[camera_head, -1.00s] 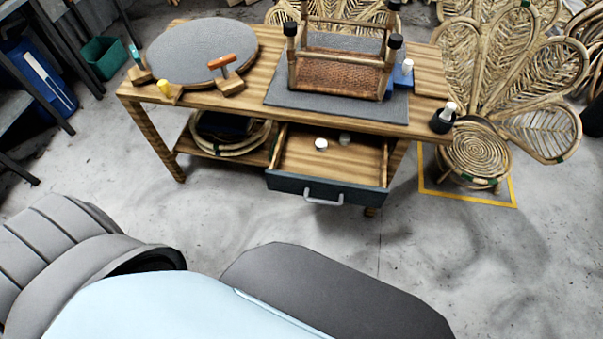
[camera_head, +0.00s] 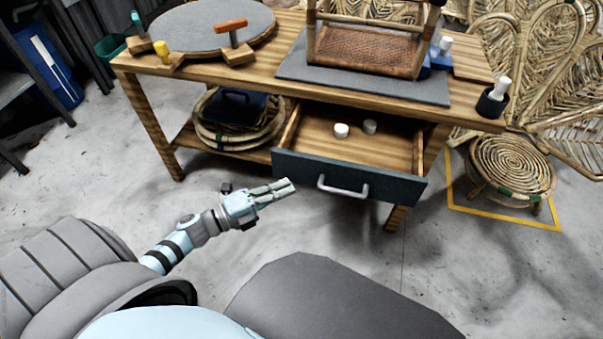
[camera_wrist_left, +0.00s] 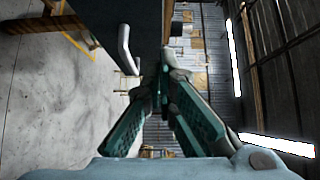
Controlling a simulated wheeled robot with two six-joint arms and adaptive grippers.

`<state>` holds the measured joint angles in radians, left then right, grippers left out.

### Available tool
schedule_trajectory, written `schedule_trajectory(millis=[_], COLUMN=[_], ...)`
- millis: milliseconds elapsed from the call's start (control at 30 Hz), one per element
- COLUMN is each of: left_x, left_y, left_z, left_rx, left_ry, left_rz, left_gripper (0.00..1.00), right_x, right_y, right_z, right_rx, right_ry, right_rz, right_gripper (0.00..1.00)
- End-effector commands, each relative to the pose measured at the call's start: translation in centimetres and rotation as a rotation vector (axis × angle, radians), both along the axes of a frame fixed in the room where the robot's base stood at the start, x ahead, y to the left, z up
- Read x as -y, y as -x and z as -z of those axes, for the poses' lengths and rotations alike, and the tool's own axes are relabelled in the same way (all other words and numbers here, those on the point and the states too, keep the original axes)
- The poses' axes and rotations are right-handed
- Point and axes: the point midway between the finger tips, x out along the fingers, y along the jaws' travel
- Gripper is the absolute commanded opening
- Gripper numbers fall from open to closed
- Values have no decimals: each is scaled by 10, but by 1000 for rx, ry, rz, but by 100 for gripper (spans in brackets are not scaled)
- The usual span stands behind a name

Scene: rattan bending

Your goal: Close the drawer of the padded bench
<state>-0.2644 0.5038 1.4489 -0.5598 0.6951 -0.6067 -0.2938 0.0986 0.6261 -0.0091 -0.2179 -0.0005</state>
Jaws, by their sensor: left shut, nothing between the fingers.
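The padded bench (camera_head: 143,108) is a wooden table with grey pads on top. Its drawer (camera_head: 385,185) is pulled open toward me, with a dark front and a light handle (camera_head: 343,190). Two small white and grey round items (camera_head: 342,130) lie inside the drawer. My left gripper (camera_head: 292,185) is shut and empty, in front of and to the left of the drawer front, apart from the handle. In the left wrist view my left gripper (camera_wrist_left: 163,75) shows its fingertips together near the dark drawer front (camera_wrist_left: 112,25) and the handle (camera_wrist_left: 127,48). My right gripper is not in view.
A rattan frame (camera_head: 365,50) stands on a grey pad on the bench. Coiled rattan (camera_head: 225,140) lies on the lower shelf, left of the drawer. A rattan peacock chair (camera_head: 510,165) stands at the right inside yellow floor tape. The floor before the drawer is clear.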

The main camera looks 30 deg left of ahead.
Motion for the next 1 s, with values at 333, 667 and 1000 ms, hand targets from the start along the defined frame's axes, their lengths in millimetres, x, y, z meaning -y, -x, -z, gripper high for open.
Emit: schedule_trajectory(millis=[333,667,1000], left_x=[15,11,10], left_y=[-61,-75,-75], left_z=[2,1,1], left_rx=[-1,-3,-3], left_ry=[1,2,2], left_rz=[-3,-3,-2], left_gripper=[0,0,0], right_x=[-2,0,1], right_y=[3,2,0], right_z=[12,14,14], right_rx=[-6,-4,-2], right_ry=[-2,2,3], right_rz=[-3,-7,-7], right_gripper=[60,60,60])
